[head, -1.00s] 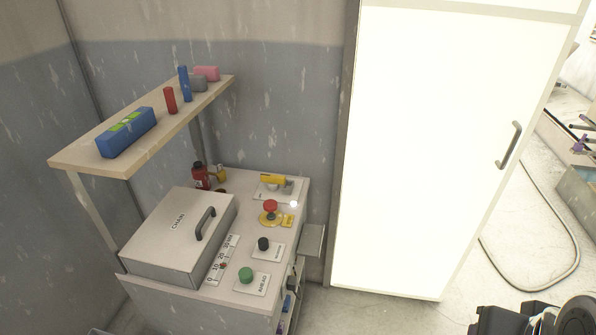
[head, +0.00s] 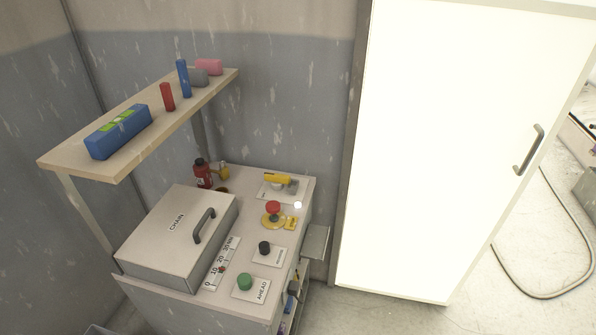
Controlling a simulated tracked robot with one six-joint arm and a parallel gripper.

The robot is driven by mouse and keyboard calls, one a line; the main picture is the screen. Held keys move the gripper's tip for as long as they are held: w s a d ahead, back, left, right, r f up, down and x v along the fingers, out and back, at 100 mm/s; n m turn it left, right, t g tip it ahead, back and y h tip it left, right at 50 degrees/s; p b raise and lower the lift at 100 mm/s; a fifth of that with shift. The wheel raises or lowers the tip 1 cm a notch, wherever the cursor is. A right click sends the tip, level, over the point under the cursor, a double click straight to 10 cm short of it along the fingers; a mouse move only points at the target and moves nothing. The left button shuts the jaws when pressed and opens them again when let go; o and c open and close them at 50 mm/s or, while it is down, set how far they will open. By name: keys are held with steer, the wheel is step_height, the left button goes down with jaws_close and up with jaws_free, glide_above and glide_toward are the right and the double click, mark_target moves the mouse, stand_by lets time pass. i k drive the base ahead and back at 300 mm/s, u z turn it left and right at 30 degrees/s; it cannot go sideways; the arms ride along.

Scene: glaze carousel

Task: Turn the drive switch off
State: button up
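A switch with a yellow handle (head: 277,178) sits on a pale plate at the back right of the console top (head: 243,185). Its handle lies roughly sideways in the picture. The plate's lettering is too small to read, so I cannot tell which position is off. A small round white lamp (head: 297,205) beside it is bright. My gripper is not in view.
The console also carries a red mushroom button (head: 273,207) on a yellow base, a black button (head: 264,248), a green AHEAD button (head: 245,281), a CHAIN box (head: 165,231) and a red bottle (head: 203,173). A shelf (head: 75,160) overhangs the left. A white door (head: 440,150) stands right.

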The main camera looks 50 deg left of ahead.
mark_target(278, 181)
steer(key=z, duration=0.1)
steer(key=i, duration=2.05)
steer(key=u, duration=2.9)
